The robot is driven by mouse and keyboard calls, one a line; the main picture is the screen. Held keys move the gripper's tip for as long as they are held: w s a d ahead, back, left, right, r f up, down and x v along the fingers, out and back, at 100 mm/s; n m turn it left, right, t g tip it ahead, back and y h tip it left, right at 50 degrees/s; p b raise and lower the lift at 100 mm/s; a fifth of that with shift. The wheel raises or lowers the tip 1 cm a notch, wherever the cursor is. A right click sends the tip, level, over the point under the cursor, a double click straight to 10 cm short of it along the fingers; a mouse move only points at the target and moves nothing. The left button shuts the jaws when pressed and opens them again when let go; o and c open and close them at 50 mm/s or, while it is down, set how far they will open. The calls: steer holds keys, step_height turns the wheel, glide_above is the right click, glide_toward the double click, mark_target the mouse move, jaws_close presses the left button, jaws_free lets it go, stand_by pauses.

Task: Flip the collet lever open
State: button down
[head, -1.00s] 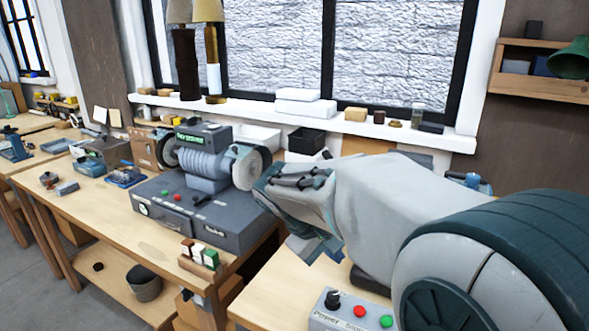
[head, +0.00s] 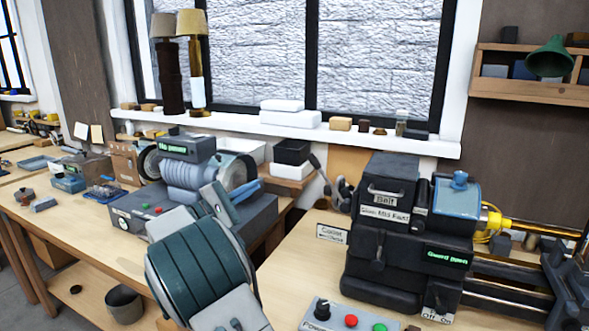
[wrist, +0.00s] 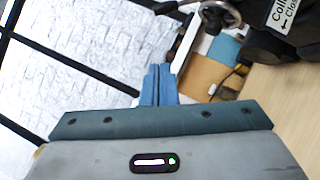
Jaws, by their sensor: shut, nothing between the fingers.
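The dark lathe headstock (head: 385,225) stands on the right bench. The collet lever (head: 324,176) is at its left end, a thin arm with a dark knob at its upper left, by a grey hub. The lever also shows at the top of the wrist view (wrist: 188,5), partly cut off by the frame edge. A "Collet" sign (head: 331,234) with an arrow is below the lever in the head view. My gripper (head: 250,190) is left of the lever and apart from it. Its blue fingers are together and empty in the wrist view (wrist: 158,85).
A bench grinder (head: 190,180) stands behind my arm on the left bench. A control box with red and green buttons (head: 350,321) is at the front. Black and white trays (head: 291,152) are near the window sill. The right bench's front left is clear.

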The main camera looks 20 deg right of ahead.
steer(key=shift+d, duration=0.1)
steer(key=d+r+p, duration=0.4)
steer(key=d, duration=0.8)
steer(key=shift+w+d+r, duration=0.15)
steer(key=shift+w+r, duration=0.05)
steer(key=shift+r, duration=0.1)
steer(key=shift+r, duration=0.1)
